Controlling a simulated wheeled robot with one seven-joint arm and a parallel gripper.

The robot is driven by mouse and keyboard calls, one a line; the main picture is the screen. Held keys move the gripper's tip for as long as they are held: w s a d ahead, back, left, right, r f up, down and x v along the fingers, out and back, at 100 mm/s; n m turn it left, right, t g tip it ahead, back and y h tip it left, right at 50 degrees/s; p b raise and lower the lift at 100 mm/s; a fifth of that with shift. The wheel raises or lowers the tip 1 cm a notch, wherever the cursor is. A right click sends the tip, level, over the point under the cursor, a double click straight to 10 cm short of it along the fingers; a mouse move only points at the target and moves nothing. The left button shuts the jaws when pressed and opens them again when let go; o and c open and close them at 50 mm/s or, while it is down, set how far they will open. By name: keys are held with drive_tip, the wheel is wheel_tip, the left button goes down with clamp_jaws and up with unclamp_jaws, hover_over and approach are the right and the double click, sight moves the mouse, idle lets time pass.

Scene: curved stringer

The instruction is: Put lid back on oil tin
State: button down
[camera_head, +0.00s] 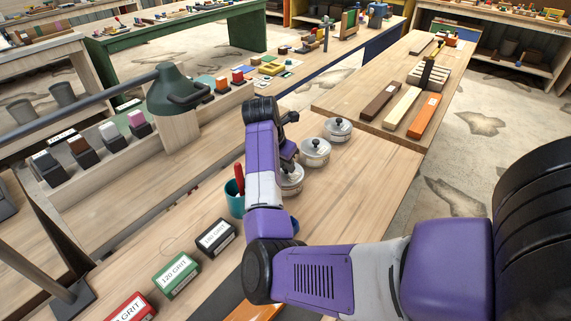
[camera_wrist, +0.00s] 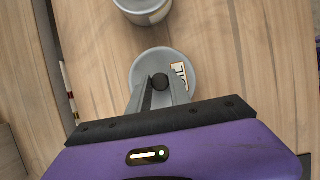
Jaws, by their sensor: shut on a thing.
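My gripper (camera_head: 290,165) points down at the nearest of three round grey tins on the bench. In the wrist view my gripper (camera_wrist: 160,86) has its fingers shut on the black knob (camera_wrist: 159,81) of a round grey lid (camera_wrist: 150,65). Part of a white and orange label with dark letters shows at the lid's right side. The tin (camera_head: 292,184) below is partly hidden by my arm. I cannot tell whether the lid is seated on it or just above it.
Two more lidded tins with black knobs, a middle one (camera_head: 314,153) and a far one (camera_head: 338,129), stand close behind. A teal cup (camera_head: 235,200) with a red-handled tool stands left of my arm. Grit boxes (camera_head: 216,238) line the bench's near left.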

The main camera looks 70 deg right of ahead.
idle(0.4)
drive_tip(key=c, duration=0.6)
unclamp_jaws()
drive_tip(key=shift+c, duration=0.2)
drive_tip(key=shift+r+p, duration=2.6)
drive_tip(key=shift+r, duration=0.9)
clamp_jaws()
